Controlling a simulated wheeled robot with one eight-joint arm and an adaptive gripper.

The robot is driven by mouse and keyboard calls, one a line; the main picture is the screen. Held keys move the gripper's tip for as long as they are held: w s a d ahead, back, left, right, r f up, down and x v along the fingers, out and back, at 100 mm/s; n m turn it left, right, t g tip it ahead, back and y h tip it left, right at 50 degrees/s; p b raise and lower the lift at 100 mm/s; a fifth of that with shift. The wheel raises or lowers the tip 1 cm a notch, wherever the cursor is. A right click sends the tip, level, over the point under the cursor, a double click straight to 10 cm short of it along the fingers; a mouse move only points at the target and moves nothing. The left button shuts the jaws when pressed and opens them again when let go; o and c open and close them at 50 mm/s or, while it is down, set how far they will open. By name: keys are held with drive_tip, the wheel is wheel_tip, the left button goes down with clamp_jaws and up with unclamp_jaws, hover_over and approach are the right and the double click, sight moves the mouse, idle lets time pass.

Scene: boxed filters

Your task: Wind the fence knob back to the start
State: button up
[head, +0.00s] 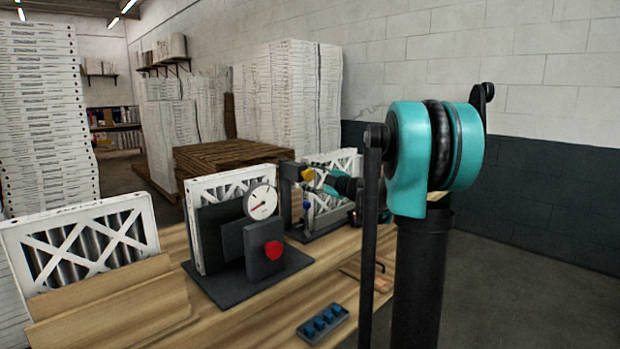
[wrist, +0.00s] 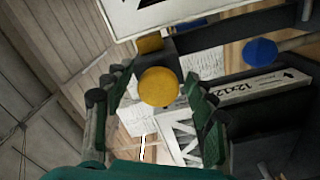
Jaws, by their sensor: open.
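A round yellow knob (wrist: 159,87) sits on a dark block between the two green fingers of my gripper (wrist: 155,76) in the wrist view. The fingers are open, with a gap to the knob on both sides. In the head view the yellow knob (head: 307,174) is on a dark upright frame (head: 286,196), with my gripper (head: 322,181) just to its right. A blue knob (wrist: 260,52) is to the right in the wrist view, apart from the fingers. I cannot tell from a label which knob is the fence knob.
A dark fixture (head: 264,249) with a red knob (head: 272,250) and a dial gauge (head: 262,201) stands on the wooden bench. A boxed filter (head: 88,245) leans at the left. A tray (head: 322,324) of blue pieces lies at the front.

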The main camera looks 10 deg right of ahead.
drive_tip(key=v, duration=1.2)
drive_tip(key=s+a+f+m+g+h, duration=0.2)
drive_tip(key=s+a+f+m+g, duration=0.25)
drive_tip(key=s+f, duration=0.35)
drive_tip(key=s+a+f+m+g+h, duration=0.1)
drive_tip(key=s+a+f+m+g, duration=0.3)
drive_tip(key=s+f, duration=0.5)
drive_tip(key=s+d+f+m+g+h, duration=0.1)
drive_tip(key=s+d+f+m+h, duration=0.1)
drive_tip(key=s+f+m, duration=0.3)
drive_tip(key=s+d+f+m+g+h, duration=0.1)
drive_tip(key=s+d+f+m+h, duration=0.2)
drive_tip(key=s+f, duration=0.7)
drive_tip(key=f+m+h, duration=0.1)
drive_tip(key=m+h, duration=0.1)
drive_tip(key=m, duration=0.1)
drive_tip(key=shift+s+d+h, duration=0.2)
drive_tip(key=shift+h, duration=0.1)
drive_tip(key=shift+f, duration=0.1)
drive_tip(key=shift+c, duration=0.2)
